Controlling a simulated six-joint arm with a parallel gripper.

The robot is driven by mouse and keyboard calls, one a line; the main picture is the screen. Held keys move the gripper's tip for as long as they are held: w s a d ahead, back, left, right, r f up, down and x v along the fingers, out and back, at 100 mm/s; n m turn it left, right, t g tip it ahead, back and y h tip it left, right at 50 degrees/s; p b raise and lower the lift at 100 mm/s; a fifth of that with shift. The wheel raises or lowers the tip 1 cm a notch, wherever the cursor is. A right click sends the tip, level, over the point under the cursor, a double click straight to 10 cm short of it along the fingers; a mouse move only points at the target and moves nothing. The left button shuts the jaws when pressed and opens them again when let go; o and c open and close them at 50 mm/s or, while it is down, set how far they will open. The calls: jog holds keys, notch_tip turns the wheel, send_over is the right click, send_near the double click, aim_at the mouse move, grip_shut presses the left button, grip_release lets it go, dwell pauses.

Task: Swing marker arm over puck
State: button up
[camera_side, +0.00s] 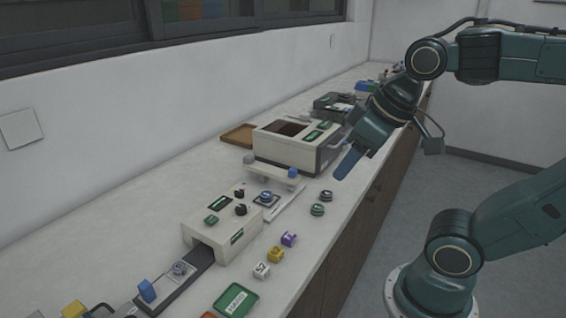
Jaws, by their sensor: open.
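A beige marker arm (268,174) runs roughly level in front of the large beige box, with a blue knob (292,173) at its right end. A small blue-topped puck (266,197) sits on a dark square plate, nearer the camera than the bar. The bar appears to lie behind the puck, not over it. My gripper (348,162) hangs above the bench's right edge, to the right of the knob and apart from it. It is open and appears empty; its blue fingers overlap in this view, so the gap between them is hidden.
A large beige box (285,153) stands behind the bar. A low beige housing (212,235) with black knobs stands at the front left. Dark round pucks (317,209), several small coloured blocks (275,254) and a green tray (236,286) lie along the bench's right side.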

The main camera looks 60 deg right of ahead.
jog(key=w+d+r+g, duration=0.15)
jog(key=w+d, duration=0.25)
jog(key=w, duration=0.4)
jog(key=g, duration=0.4)
send_over(293, 169)
notch_tip(293, 169, down, 8)
jog(key=shift+a+r, duration=0.1)
jog(key=shift+f, duration=6.85)
grip_shut()
